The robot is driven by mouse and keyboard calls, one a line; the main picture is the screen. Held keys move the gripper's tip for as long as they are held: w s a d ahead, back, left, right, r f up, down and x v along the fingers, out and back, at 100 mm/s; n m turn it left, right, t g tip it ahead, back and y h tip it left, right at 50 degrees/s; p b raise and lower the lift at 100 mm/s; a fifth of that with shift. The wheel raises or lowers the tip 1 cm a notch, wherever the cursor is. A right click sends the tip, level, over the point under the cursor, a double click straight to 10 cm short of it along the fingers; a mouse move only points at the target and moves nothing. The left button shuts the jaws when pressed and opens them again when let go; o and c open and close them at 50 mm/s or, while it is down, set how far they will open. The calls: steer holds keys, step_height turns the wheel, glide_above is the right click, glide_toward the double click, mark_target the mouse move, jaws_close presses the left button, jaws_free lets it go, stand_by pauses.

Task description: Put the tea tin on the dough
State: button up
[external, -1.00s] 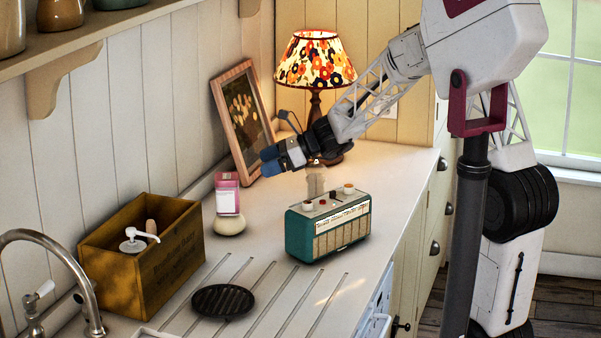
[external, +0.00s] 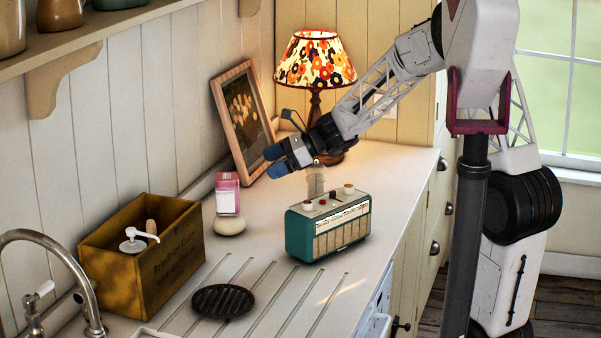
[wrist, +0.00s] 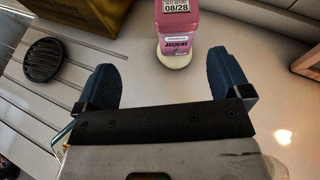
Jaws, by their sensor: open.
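The tea tin (external: 227,194) is pink with a pale label and stands upright on the dough (external: 229,226), a pale round lump on the counter. In the wrist view the tin (wrist: 178,30) shows a "JASMINE" label, with a little of the dough (wrist: 176,61) visible below it. My gripper (external: 272,161) is open and empty, to the right of the tin and higher, clear of it. In the wrist view its two blue fingers (wrist: 168,85) are spread wide with nothing between them, and the tin is beyond their tips.
A green radio (external: 328,225) stands right of the dough. A wooden crate (external: 150,265) with a pump bottle is at left, and a dark round trivet (external: 223,301) lies in front. A picture frame (external: 243,120) and a lit lamp (external: 315,65) stand behind my gripper.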

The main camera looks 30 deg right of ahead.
steer(key=s+d+n+h, duration=0.4)
steer(key=s+d+n, duration=0.2)
steer(key=s, duration=0.8)
steer(key=s+d+r+n+g+h, duration=0.1)
steer(key=s+d+n+h, duration=0.3)
steer(key=s+n, duration=0.4)
steer(key=s+d+r+n+g+h, duration=0.1)
steer(key=s+d+n+h, duration=0.3)
steer(key=s, duration=1.6)
steer(key=d+n, duration=0.3)
steer(key=shift+s+d+r, duration=0.15)
steer(key=shift+d, duration=0.15)
